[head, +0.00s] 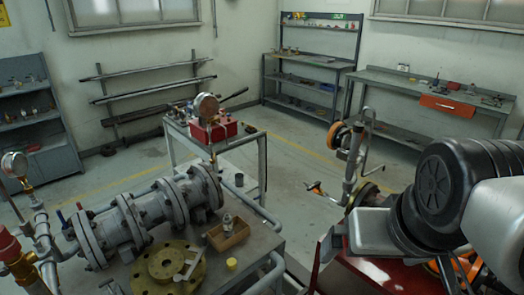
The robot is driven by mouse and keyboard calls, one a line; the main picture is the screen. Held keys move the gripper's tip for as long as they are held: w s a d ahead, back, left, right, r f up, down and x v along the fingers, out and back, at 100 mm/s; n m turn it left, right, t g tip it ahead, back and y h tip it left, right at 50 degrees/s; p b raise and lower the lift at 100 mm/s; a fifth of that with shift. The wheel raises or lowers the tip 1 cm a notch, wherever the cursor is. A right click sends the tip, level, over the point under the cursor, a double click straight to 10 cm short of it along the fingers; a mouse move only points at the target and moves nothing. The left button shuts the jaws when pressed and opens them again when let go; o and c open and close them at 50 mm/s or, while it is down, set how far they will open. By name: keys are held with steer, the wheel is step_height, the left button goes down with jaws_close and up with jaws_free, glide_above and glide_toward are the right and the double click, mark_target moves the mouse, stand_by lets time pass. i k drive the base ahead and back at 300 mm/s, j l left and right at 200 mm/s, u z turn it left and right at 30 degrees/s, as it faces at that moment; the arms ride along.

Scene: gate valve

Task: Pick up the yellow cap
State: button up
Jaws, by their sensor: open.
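The yellow cap (231,264) is a small, short round piece. It sits on the grey worktable (262,244) near its right front part, to the right of a brass flange disc (150,270) and in front of a small wooden tray (231,238). It looks clear of both, with nothing on it. My arm (440,190) fills the right side of the head view, well to the right of the cap. I cannot make out any gripper fingers, and no gripper is at the cap.
A large grey flanged valve pipe (130,222) lies behind the disc. A grey metal tool (188,264) rests on the disc. A bottle stands at the tray. A pipe rail (277,268) runs along the table's right edge. A red toolbox (212,131) stands on a cart behind.

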mark_target(231, 263)
steer(key=u, duration=0.85)
steer(key=k+j+z, duration=0.1)
steer(key=j+z, duration=0.2)
steer(key=j, duration=0.35)
